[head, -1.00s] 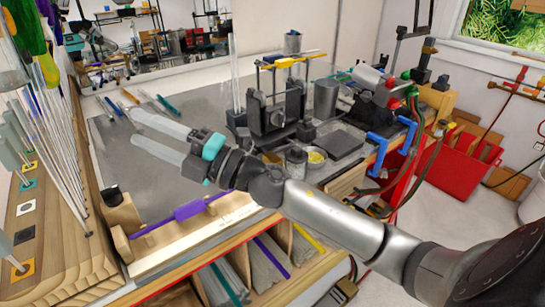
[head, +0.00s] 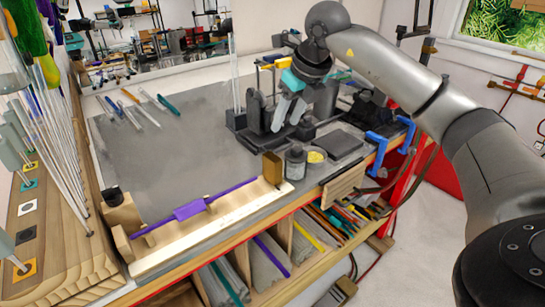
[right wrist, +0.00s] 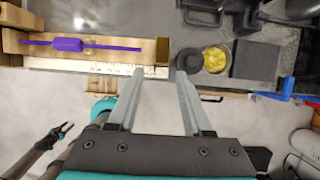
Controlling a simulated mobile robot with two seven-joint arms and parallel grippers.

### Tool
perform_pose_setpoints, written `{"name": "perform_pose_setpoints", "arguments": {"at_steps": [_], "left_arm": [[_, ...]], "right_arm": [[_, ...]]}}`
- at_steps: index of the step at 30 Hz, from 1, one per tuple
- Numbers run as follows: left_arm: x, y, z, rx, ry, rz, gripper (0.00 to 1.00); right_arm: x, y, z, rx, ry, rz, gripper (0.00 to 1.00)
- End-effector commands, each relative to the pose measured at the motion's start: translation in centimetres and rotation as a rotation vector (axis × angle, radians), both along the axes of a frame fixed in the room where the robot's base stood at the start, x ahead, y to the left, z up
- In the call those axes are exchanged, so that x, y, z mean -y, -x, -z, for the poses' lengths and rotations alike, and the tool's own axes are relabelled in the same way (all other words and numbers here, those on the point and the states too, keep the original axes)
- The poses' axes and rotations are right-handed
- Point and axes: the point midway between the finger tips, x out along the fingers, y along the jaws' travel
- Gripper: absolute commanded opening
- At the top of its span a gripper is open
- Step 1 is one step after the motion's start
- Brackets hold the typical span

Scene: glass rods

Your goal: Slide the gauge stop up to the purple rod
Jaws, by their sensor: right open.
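The purple rod (head: 200,207), with a thicker middle, lies along the pale wooden gauge (head: 215,228). In the right wrist view, the rod (right wrist: 85,46) runs along the upper left. The brown gauge stop (head: 272,168) stands at the gauge's right end, and a small gap shows between it and the rod's right end. In the right wrist view, the stop (right wrist: 162,58) appears just beyond the fingertips. My right gripper (head: 287,113) is open and empty; its fingers point down, apart from the stop. In the wrist view, its fingers (right wrist: 161,78) are spread.
A dark jar (head: 295,162) and a dish of yellow bits (head: 316,157) stand close right of the stop. A dark clamp device (head: 255,120) is behind. Upright glass rods (head: 55,140) fill the left rack. The grey mat (head: 170,150) is mostly clear.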

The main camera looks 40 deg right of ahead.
Motion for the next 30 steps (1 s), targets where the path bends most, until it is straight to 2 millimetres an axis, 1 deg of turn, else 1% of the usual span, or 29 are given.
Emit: {"name": "perform_pose_setpoints", "arguments": {"at_steps": [2, 5, 8, 18, 22, 27, 30], "left_arm": [[0.0, 0.0, 0.0, 0.0, 0.0, 0.0, 0.45], [0.0, 0.0, -0.1, 0.0, 0.0, 0.0, 0.45], [0.0, 0.0, -0.2, 0.0, 0.0, 0.0, 0.45], [0.0, 0.0, -0.7, 0.0, 0.0, 0.0, 0.45], [0.0, 0.0, -0.9, 0.0, 0.0, 0.0, 0.45], [0.0, 0.0, -1.0, 0.0, 0.0, 0.0, 0.45], [0.0, 0.0, -1.0, 0.0, 0.0, 0.0, 0.45]], "right_arm": [[0.4, 0.0, 0.2, -0.008, 0.011, 0.011, 0.5], [0.4, -0.3, 1.2, -0.011, 0.012, 0.011, 0.5], [0.3, -0.9, 2.8, -0.012, 0.011, 0.009, 0.5], [0.1, -3.7, 9.6, -0.011, 0.008, 0.008, 0.5], [0.1, -4.7, 11.8, -0.009, 0.007, 0.008, 0.5], [0.1, -5.4, 13.4, -0.007, 0.008, 0.008, 0.5], [0.1, -5.6, 13.9, -0.007, 0.009, 0.008, 0.5]]}}
